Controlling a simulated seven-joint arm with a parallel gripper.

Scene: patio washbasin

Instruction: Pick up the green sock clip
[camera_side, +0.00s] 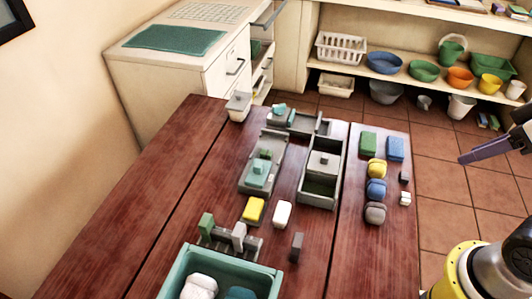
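A small green upright block (207,225) stands on a grey rack (222,241) behind the teal bin, beside a light grey block (239,236); it may be the green sock clip, but its shape is too small to be sure. Another green block (368,143) lies flat at the right of the table. My gripper (486,151) shows only in part at the right edge, a dark finger-like piece over the floor. It is well apart from the table's objects, and its opening is not clear.
A teal bin (168,285) with a white and a teal bundle stands at the front. Grey trays (249,180) fill the middle. Yellow, white and dark blocks lie before them; blue, yellow and grey items sit right. The left tabletop (140,190) is bare.

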